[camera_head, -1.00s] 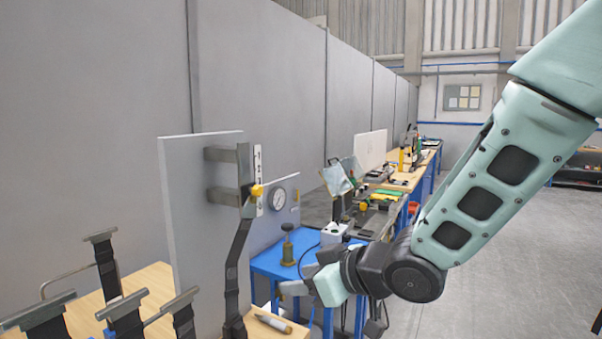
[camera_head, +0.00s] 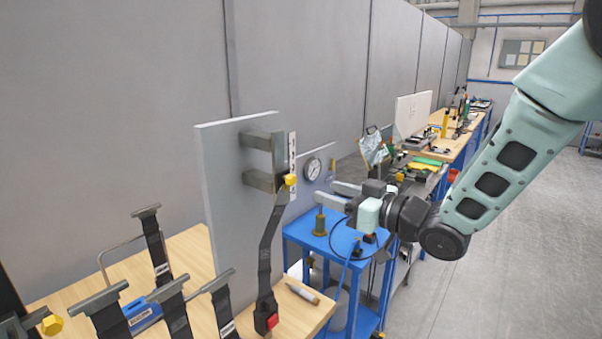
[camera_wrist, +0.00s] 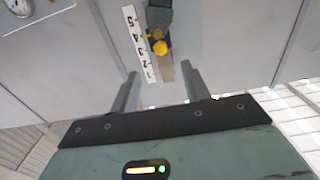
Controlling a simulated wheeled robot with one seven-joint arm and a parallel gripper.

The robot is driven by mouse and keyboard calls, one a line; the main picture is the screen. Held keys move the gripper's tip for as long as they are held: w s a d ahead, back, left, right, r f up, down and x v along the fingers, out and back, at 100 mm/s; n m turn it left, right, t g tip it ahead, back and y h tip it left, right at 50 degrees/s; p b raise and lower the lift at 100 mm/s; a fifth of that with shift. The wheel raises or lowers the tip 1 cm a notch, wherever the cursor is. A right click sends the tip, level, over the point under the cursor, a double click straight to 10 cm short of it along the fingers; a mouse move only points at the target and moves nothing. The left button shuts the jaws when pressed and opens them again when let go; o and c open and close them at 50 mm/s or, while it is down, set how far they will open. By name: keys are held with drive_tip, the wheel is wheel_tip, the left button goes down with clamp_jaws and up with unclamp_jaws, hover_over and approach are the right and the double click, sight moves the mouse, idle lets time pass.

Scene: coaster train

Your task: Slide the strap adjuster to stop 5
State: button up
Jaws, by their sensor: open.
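The strap adjuster is a yellow knob (camera_head: 290,180) on a dark upright holder fixed to a grey panel, with a black strap (camera_head: 268,245) running down to a red buckle. Beside it is a white number strip (camera_head: 292,150). In the wrist view the yellow knob (camera_wrist: 159,47) sits beside the strip (camera_wrist: 138,45), near the middle numbers; 5 is at the strip's upper end and 1 at its lower end. My gripper (camera_head: 338,195) is open and empty, right of the knob. In the wrist view its fingertips (camera_wrist: 160,72) point toward the holder, apart from the knob.
The grey panel (camera_head: 225,200) stands on a wooden bench (camera_head: 190,255) with several other straps on stands at the left. A round gauge (camera_head: 312,169) is on the panel behind. A blue cart (camera_head: 315,236) carries a brass-coloured tool. Open floor lies right.

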sight(294, 180)
drive_tip(key=p+x, duration=0.3)
drive_tip(key=x, duration=0.6)
drive_tip(key=shift+p, duration=0.35)
